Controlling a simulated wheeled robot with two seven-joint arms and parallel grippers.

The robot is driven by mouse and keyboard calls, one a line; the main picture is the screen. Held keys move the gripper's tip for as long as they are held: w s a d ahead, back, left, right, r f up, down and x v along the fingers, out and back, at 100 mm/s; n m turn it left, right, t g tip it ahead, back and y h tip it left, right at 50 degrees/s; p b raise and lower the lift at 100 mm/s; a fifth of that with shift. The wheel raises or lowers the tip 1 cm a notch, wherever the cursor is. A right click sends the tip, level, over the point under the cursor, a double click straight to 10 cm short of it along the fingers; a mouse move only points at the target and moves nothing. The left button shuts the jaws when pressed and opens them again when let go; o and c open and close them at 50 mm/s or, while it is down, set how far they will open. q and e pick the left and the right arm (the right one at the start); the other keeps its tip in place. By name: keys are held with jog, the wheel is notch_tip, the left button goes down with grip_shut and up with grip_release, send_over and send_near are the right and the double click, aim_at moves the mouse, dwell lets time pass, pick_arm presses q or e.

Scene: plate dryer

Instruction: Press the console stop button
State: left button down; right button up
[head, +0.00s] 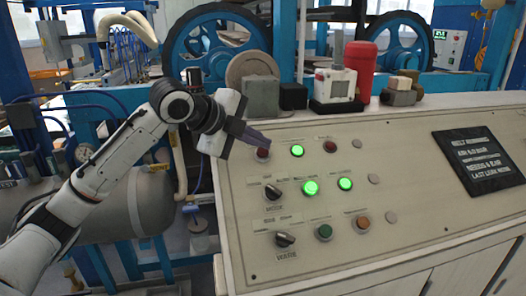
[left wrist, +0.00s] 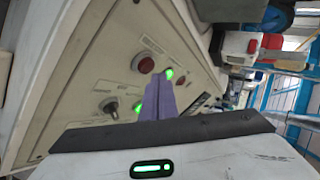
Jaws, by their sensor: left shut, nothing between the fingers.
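The console (head: 405,185) has a sloped cream panel with several buttons and knobs. A dark red button (head: 263,153) sits at the top left of the panel; a red button in a metal ring also shows in the left wrist view (left wrist: 146,65). Another dark red button (head: 330,147) is further right in the top row. The labels are too small to read, so I cannot tell which is the stop button. My left gripper (head: 266,142) is shut and empty, its purple fingers over the panel's top left, close to the first red button. Contact cannot be told. My right gripper is out of view.
Green lit buttons (head: 297,151) and black knobs (head: 273,192) are close by. A grey block (head: 261,97), a white-and-red device (head: 335,85) and a red cylinder (head: 361,68) stand along the console's back edge. A dark display plate (head: 480,162) is at the right.

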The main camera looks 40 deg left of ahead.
pick_arm(q)
jog(key=shift+f, duration=0.1)
dwell(0.6)
jog(key=shift+w+a+f, duration=0.15)
jog(key=shift+f, duration=0.1)
jog(key=shift+w+a+f, duration=0.15)
jog(key=shift+a+f, duration=0.05)
jog(key=shift+f, duration=0.25)
dwell(0.9)
jog(key=shift+d+r+p, duration=0.2)
jog(key=shift+r+p, duration=0.35)
jog(key=shift+p, duration=0.2)
jog(key=shift+s+d+r, duration=0.15)
jog(key=shift+s+r, duration=0.1)
jog(key=shift+s, duration=0.05)
jog(key=shift+p, duration=0.3)
jog(key=r+p, duration=0.1)
jog(key=s+d+r+p, duration=0.1)
jog(key=r+p, duration=0.1)
jog(key=d+r+p, duration=0.1)
jog(key=shift+s+r, duration=0.15)
jog(key=shift+s, duration=0.15)
